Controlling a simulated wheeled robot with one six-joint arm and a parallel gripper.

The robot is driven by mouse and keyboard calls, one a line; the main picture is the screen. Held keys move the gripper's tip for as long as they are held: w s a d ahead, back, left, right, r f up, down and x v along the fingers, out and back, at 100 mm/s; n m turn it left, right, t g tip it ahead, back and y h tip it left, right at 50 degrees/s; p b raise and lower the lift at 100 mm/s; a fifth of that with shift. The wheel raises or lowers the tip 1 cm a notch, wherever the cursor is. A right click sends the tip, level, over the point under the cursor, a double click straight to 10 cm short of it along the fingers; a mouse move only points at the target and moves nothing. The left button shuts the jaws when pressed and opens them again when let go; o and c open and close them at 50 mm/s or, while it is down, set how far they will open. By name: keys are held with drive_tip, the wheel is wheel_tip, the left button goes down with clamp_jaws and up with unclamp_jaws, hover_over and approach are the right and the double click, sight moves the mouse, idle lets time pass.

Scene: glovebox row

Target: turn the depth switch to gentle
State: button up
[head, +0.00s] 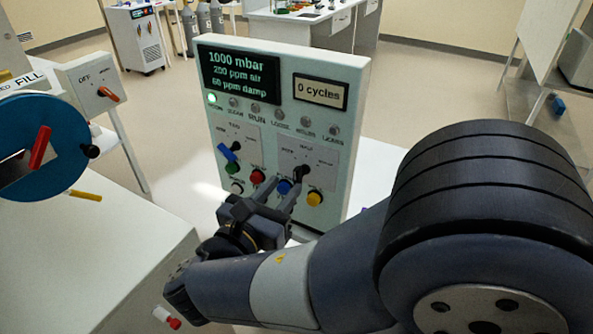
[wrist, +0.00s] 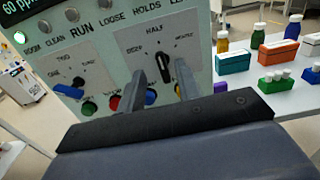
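The depth switch (head: 301,174) is a black handle on the right-hand plate of the upright control panel (head: 353,90). In the wrist view the switch (wrist: 164,68) has small labels around it, with HALF at the top; the side labels are too small to read surely. The handle looks upright, leaning slightly left; its exact setting is hard to tell. My gripper (head: 281,189) is in front of the panel at this switch. In the wrist view my gripper (wrist: 160,88) is open, one finger on each side of the handle. I cannot tell whether they touch it.
A blue-handled switch (head: 228,152) is on the left plate. Green, red, blue and yellow buttons (head: 315,198) lie close under the plates and my fingers. The ROOM lamp (head: 212,98) is lit green. Bottles and coloured blocks (wrist: 274,52) stand on a bench at right.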

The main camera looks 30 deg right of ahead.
sight(295, 174)
drive_tip(key=shift+x, duration=3.05)
drive_tip(key=shift+c, duration=0.4)
clamp_jaws()
